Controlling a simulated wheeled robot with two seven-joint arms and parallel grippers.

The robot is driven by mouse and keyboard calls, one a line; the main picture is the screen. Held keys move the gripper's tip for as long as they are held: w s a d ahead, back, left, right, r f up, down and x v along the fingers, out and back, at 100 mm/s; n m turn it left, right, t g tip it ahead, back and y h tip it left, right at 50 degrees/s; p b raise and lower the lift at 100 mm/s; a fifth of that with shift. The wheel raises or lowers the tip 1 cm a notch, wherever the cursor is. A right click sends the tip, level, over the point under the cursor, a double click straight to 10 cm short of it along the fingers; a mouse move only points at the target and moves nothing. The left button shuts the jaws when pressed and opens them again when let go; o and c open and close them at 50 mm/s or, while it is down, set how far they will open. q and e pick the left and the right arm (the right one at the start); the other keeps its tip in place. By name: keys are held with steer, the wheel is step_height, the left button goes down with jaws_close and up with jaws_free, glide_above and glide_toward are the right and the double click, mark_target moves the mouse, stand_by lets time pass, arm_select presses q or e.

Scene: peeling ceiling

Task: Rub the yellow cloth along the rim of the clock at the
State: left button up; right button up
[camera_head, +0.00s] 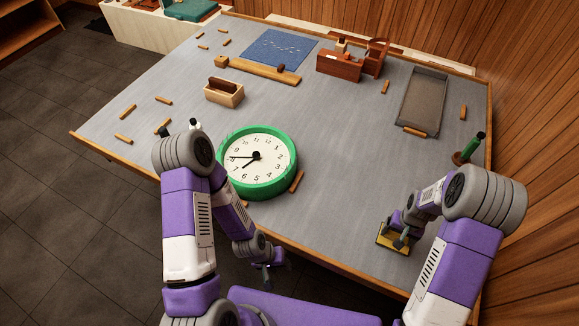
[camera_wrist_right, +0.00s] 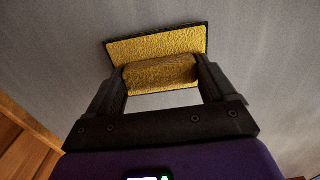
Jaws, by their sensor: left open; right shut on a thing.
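The clock (camera_head: 289,160) has a green rim and a white face and lies face up near the front edge of the table. The yellow cloth (camera_head: 392,241) is at the table's front right, and it also shows in the right wrist view (camera_wrist_right: 155,43) as a flat textured pad with a raised grip part. My right gripper (camera_head: 402,238) is shut on that raised part, which sits between both fingers in the right wrist view (camera_wrist_right: 160,77). My left gripper (camera_head: 275,272) is open and empty, in front of the table edge and below the clock. My left arm covers part of the clock's left side.
A green-topped item (camera_head: 469,147) is at the right edge. Several small wooden sticks lie about. The surface between clock and cloth is mostly clear.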

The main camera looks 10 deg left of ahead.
steer(key=shift+c, duration=1)
steer(key=shift+r+p, duration=2.25)
steer(key=shift+r, duration=0.75)
